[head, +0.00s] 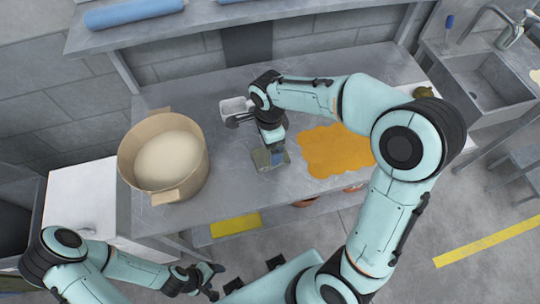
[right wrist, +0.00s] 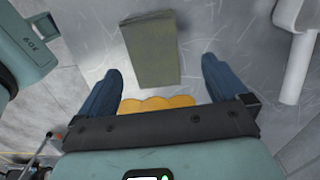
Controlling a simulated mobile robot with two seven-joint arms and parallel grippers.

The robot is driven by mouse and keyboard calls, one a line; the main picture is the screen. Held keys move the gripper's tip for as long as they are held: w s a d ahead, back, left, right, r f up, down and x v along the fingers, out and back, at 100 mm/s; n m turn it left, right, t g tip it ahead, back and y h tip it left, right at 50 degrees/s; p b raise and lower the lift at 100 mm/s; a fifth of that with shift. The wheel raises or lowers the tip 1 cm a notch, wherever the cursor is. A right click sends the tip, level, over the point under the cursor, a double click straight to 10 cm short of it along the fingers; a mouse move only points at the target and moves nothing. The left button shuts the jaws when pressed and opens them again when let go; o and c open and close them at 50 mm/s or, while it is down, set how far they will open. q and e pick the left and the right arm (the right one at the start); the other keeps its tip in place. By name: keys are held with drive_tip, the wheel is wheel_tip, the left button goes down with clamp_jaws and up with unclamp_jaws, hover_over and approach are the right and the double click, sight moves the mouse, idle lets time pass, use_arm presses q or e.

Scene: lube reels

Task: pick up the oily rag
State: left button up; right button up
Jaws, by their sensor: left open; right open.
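A flat, folded olive-grey cloth, which looks like the oily rag (head: 261,159), lies on the metal workbench (head: 222,182). It also shows in the right wrist view (right wrist: 150,48), just beyond the fingertips. My right gripper (head: 277,157) hangs over the cloth and partly hides it in the head view. Its blue fingers (right wrist: 163,70) are spread wide with nothing between them. My left gripper (head: 208,281) is open and empty, low in front of the bench and away from the cloth.
A wavy-edged orange sheet or patch (head: 335,150) lies right of the cloth. A white container (head: 236,106) stands behind it. A large tan pot (head: 188,185) stands at the bench's left. A sink (head: 487,85) is at the right. Bare bench lies between pot and cloth.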

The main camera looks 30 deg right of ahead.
drive_tip(key=shift+s+f, duration=0.15)
drive_tip(key=shift+f, duration=1.2)
drive_tip(key=shift+s+f, duration=0.15)
drive_tip(key=shift+f, duration=1.2)
drive_tip(key=c, duration=1.1)
